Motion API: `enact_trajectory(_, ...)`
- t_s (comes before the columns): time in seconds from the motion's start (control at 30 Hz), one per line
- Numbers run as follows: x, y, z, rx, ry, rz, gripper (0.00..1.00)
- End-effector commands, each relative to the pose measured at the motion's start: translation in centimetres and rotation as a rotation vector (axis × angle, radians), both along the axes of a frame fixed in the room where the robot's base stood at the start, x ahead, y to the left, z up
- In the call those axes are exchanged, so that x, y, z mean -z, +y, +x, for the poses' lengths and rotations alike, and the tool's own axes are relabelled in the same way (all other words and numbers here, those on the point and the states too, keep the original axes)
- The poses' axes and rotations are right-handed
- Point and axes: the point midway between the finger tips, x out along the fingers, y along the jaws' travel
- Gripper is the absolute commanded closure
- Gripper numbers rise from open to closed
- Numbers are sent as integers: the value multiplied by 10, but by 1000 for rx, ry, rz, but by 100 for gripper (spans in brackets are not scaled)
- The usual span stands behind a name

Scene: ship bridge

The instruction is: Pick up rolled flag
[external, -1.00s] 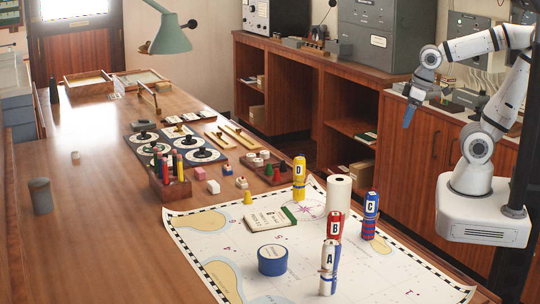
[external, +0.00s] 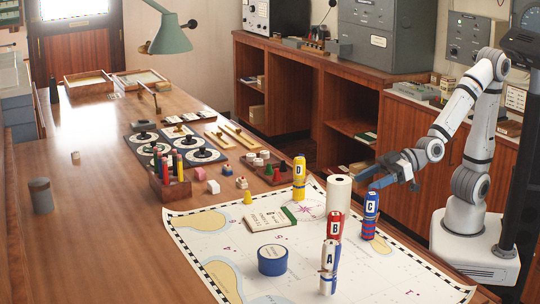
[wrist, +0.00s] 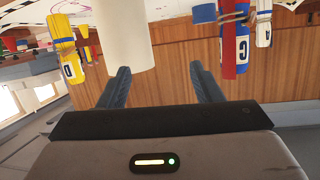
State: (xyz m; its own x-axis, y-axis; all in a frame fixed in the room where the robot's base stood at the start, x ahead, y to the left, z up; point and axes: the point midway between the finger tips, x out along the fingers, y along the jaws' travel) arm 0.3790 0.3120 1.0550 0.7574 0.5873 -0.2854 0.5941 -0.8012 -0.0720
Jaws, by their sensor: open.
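Several rolled flags stand upright on the chart: yellow D (external: 299,178), red B (external: 334,230), white-and-blue A (external: 329,268) and blue C with a red lower part (external: 370,215). My gripper (external: 364,180) is open and empty, at the right edge of the table just above and beside flag C. In the wrist view the scene appears upside down. There my gripper (wrist: 158,70) has its two dark blue fingers spread wide, with a yellow flag (wrist: 66,45) to the left and several more flags (wrist: 242,40) to the right.
A white paper roll (external: 339,193) stands close to flag C and shows large ahead of the fingers in the wrist view (wrist: 124,35). A blue tape roll (external: 272,260) and a booklet (external: 268,219) lie on the chart (external: 215,235). A pencil box (external: 170,188) stands farther left.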

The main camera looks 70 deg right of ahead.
Motion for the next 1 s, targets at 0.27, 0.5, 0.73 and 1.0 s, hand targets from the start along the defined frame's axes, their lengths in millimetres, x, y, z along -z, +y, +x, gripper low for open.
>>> enact_trajectory(0.27, 23, 56, -41, -47, -204, 115, 41)
enact_trajectory(0.5, 26, 69, -55, -53, -269, 124, 41)
enact_trajectory(0.73, 25, 85, -37, -50, -272, 123, 41)
enact_trajectory(1.0, 20, 112, -11, -50, -272, 123, 41)
